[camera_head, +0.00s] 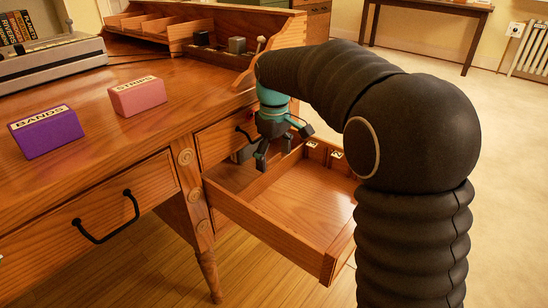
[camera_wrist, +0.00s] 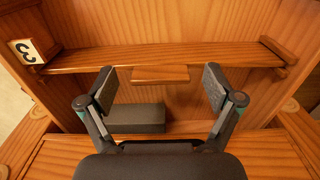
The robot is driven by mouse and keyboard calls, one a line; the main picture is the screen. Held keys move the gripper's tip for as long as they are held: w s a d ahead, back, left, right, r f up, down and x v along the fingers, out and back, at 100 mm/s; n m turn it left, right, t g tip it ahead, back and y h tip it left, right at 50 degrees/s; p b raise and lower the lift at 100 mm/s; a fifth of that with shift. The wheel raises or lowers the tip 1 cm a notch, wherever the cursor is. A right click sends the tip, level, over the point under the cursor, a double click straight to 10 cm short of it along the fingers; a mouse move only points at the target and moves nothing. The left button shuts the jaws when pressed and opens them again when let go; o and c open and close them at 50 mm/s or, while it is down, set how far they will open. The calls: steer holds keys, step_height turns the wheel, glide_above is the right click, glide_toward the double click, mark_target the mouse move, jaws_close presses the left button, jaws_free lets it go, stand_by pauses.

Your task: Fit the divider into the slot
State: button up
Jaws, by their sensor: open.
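A long wooden divider (camera_wrist: 200,57) spans the drawer (camera_wrist: 170,20) in the wrist view, with a small wooden tab (camera_wrist: 160,75) at its middle. Its ends lie by wooden cleats at the side walls. The left end is close to a label "3" (camera_wrist: 27,50). I cannot tell whether it is fully seated. My gripper (camera_wrist: 160,85) is open, its fingers apart on either side of the tab and not closed on it. In the head view my gripper (camera_head: 270,158) is over the inner part of the open drawer (camera_head: 265,222), by the divider (camera_head: 275,173).
A dark grey block (camera_wrist: 135,117) lies in the drawer's inner section in the wrist view. The drawer's outer section is empty.

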step_height(320, 180, up, 12)
steer(key=shift+f, duration=0.15)
stand_by(0.5)
